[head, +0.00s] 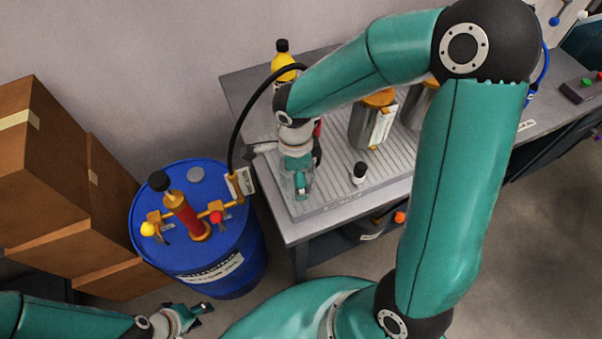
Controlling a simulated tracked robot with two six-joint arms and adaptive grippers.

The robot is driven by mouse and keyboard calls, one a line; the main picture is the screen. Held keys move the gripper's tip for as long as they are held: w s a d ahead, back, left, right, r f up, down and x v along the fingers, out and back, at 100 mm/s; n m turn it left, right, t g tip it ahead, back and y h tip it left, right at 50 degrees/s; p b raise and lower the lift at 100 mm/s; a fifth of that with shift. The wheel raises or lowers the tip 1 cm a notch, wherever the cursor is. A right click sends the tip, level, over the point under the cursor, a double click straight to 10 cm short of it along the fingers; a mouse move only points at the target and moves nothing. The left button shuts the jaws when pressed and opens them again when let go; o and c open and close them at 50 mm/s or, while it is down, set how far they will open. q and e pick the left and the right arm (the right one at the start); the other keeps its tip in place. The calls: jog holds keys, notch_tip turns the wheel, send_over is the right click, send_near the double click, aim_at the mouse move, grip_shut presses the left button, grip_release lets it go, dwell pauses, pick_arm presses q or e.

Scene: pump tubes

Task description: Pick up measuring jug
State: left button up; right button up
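I cannot clearly make out a measuring jug; my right arm covers part of the bench. My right gripper (299,190) points down over the left end of the ribbed tray (335,198) on the bench. A small pale and dark piece (262,148) sticks out to its left, and I cannot tell what it is. The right gripper's fingers are seen from above, so their opening is unclear. My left gripper (207,318) is low at the bottom left, in front of the blue drum (235,276). Its fingers look apart with nothing between them.
The drum carries a red hand pump (184,216) with a black hose (234,135). A yellow bottle (283,65), a metal can with a gold top (365,128) and a small black-capped bottle (359,174) stand on the bench. Cardboard boxes (45,185) stand left.

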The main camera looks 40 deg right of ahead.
jog(key=shift+s, duration=0.1)
jog(key=c, duration=1.1)
jog(key=shift+r, duration=0.1)
jog(key=shift+r, duration=0.5)
jog(key=c, duration=0.3)
notch_tip(320, 180, up, 2)
jog(key=shift+r+b, duration=0.1)
jog(key=shift+b, duration=0.2)
jog(key=s+a+b, duration=0.4)
jog(key=s+b, duration=0.2)
jog(key=s, duration=1.1)
jog(key=shift+s+b, duration=0.2)
jog(key=shift+b, duration=0.15)
